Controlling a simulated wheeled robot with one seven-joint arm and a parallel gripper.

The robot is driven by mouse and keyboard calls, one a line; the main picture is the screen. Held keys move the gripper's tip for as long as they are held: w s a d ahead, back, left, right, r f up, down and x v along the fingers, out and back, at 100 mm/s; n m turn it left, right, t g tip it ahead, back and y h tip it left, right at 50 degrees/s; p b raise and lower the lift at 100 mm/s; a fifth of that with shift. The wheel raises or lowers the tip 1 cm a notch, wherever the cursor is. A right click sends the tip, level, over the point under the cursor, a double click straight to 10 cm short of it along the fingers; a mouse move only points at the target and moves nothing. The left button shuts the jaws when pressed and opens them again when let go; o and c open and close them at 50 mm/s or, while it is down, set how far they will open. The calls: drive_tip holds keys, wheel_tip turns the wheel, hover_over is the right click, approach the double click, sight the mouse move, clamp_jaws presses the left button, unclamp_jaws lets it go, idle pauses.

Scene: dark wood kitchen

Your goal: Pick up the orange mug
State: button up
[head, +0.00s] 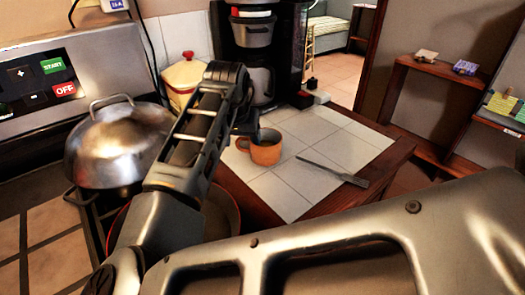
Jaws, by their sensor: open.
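The orange mug (264,150) stands upright on the white tiled counter (345,150), with its handle toward the left. My gripper (246,126) is at the end of my arm, just behind and above the mug's left rim in the picture. My gripper is open, and its fingers are small and dark, partly merged with the coffee maker behind. I cannot tell whether a finger touches the mug. Nothing shows between the fingers.
A black coffee maker (262,55) stands behind. A metal pot with domed lid (120,145) and a cream jar with red lid (184,80) are at left. The counter's wooden edge (385,170) is at right.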

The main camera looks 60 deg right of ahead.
drive_tip(key=shift+w+d+f+b, duration=0.1)
drive_tip(key=shift+d+f+b, duration=0.2)
drive_tip(key=shift+f, duration=0.4)
drive_tip(key=shift+c, duration=0.4)
drive_tip(key=c, duration=1.1)
drive_tip(key=shift+r, duration=0.15)
